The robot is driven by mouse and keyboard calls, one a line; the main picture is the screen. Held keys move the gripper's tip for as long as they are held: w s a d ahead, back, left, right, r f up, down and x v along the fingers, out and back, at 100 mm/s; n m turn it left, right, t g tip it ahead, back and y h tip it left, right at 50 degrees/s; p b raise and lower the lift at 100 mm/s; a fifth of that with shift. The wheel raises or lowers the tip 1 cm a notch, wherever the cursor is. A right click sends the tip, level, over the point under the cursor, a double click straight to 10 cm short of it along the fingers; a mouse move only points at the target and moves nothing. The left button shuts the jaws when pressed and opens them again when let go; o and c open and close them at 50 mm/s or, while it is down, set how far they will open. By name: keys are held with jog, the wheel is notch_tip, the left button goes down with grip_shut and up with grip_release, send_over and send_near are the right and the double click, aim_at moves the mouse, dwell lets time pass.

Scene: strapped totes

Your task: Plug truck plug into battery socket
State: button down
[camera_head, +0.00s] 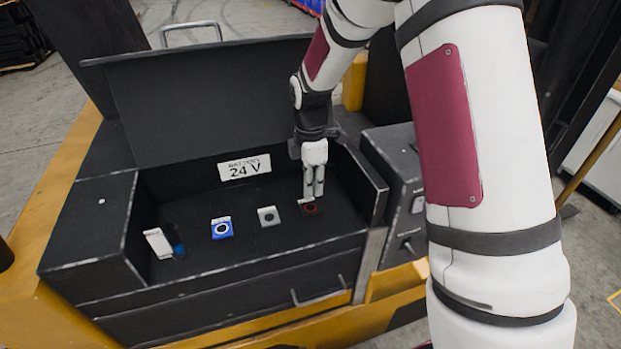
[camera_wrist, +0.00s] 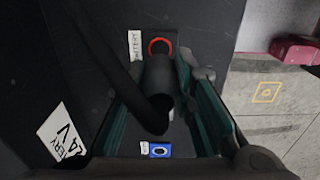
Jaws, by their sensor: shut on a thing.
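My gripper (camera_head: 314,193) points down into the open battery box, over the red-ringed socket (camera_head: 311,209) at the right of the row. In the wrist view my gripper (camera_wrist: 163,82) is shut on a dark cylindrical plug (camera_wrist: 158,78) with a thick black cable. The plug's far end lies just below the red ring (camera_wrist: 160,41) in that picture; I cannot tell whether it touches or enters the socket. A white label (camera_wrist: 135,45) sits beside that socket, too small to read. The plug is hard to make out in the head view.
A grey socket (camera_head: 268,216) and a blue socket (camera_head: 222,228) sit left of the red one. A white label (camera_head: 158,243) lies by a dark blue part at far left. The raised lid (camera_head: 220,95) stands behind; the box's right wall (camera_head: 362,180) is close to my gripper.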

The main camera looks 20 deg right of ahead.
aim_at(310, 207)
jog(key=shift+f+b, duration=0.4)
jog(key=shift+f, duration=1.8)
jog(key=shift+f, duration=0.6)
dwell(0.8)
jog(key=c, duration=1.3)
grip_release()
notch_tip(310, 207, up, 12)
jog(key=shift+r, duration=0.1)
